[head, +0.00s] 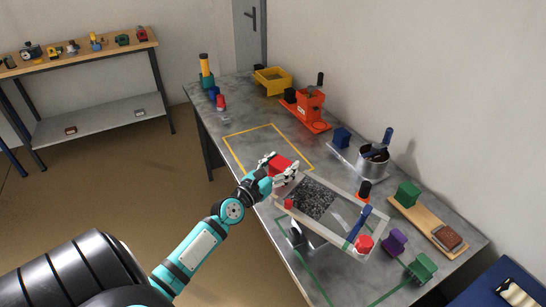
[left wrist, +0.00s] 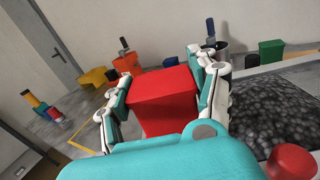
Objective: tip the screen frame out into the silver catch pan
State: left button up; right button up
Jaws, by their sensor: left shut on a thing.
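The screen frame (head: 342,193) is a pale rectangular frame over the front part of the grey table. Dark granules (head: 314,198) cover its left part; they also show in the left wrist view (left wrist: 275,120). My left gripper (head: 280,168) is shut on a red block (left wrist: 162,98) at the frame's left end. Red knobs (head: 364,243) sit at the frame's corners, and a blue bar (head: 358,224) crosses its right part. A silvery surface (head: 312,236) shows partly below the frame; I cannot tell if it is the catch pan. My right gripper is not in view.
A silver pot (head: 372,163) with a blue-handled tool, an orange device (head: 308,103) and a yellow bin (head: 272,80) stand along the wall. A green block (head: 407,194) sits on a wooden board at right. The yellow-outlined area (head: 240,150) is mostly clear.

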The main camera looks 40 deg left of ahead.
aim_at(274, 158)
pick_arm(q)
jog(key=a, duration=0.1)
jog(key=w+a+y, duration=0.1)
jog(key=a, duration=0.1)
jog(key=shift+w+a+r+n, duration=0.1)
jog(key=shift+a+n, duration=0.05)
jog(key=shift+n, duration=0.25)
jog(key=shift+w+a+y, duration=0.1)
jog(key=shift+a+y, duration=0.2)
jog(key=shift+a, duration=0.2)
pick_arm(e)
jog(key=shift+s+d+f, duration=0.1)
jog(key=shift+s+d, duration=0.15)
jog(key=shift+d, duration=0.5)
